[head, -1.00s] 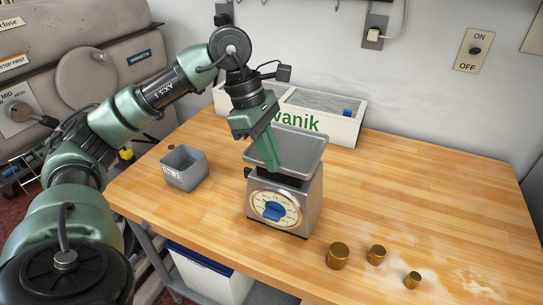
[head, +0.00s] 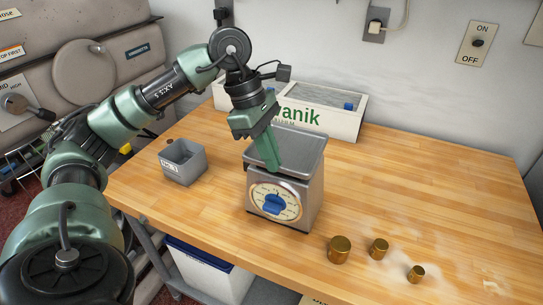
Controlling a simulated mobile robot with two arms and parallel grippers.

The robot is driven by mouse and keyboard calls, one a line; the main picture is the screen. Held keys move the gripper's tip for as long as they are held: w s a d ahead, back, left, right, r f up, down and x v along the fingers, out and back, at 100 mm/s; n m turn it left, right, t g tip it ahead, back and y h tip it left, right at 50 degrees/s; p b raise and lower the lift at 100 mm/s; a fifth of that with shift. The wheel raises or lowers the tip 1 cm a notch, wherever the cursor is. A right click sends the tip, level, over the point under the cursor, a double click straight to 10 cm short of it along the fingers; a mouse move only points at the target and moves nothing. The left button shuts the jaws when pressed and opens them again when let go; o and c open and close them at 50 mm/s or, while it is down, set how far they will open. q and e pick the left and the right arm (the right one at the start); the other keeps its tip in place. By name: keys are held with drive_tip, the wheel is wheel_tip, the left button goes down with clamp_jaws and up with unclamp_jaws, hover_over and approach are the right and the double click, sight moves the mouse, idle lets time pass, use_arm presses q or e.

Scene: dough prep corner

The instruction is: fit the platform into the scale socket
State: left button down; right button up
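The kitchen scale (head: 306,203) stands on the wooden table, with a steel body, a round dial and a blue knob on its front. The platform (head: 304,150), a grey metal tray with a raised rim, is over the top of the scale. My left gripper (head: 271,160) points down at the platform's left side, its green fingers close together on the rim. It looks shut on the platform. The socket is hidden under the platform, and I cannot tell whether the platform is seated or slightly above it. My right gripper is not in view.
A small grey bin (head: 184,164) stands left of the scale. A white lettered box (head: 338,122) stands behind it by the wall. Several brass weights, such as the largest (head: 339,249), stand at the front right near floury patches. The table's right side is clear.

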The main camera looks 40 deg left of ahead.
use_arm(q)
drive_tip(key=shift+f, duration=0.15)
drive_tip(key=c, duration=1.5)
unclamp_jaws()
drive_tip(key=shift+s, duration=0.1)
drive_tip(key=shift+c, duration=0.2)
drive_tip(key=shift+s+d, duration=0.1)
drive_tip(key=shift+w+a+r+p, duration=0.15)
drive_tip(key=shift+a+r+p, duration=0.05)
drive_tip(key=shift+r+p, duration=0.2)
drive_tip(key=shift+w+a+r+p, duration=0.1)
drive_tip(key=shift+a+r+p, duration=0.15)
drive_tip(key=shift+r, duration=0.25)
drive_tip(key=shift+p+v, duration=0.85)
drive_tip(key=shift+v, duration=0.6)
drive_tip(key=shift+p+v, duration=1.05)
drive_tip(key=shift+v, duration=0.6)
drive_tip(key=shift+s, duration=0.2)
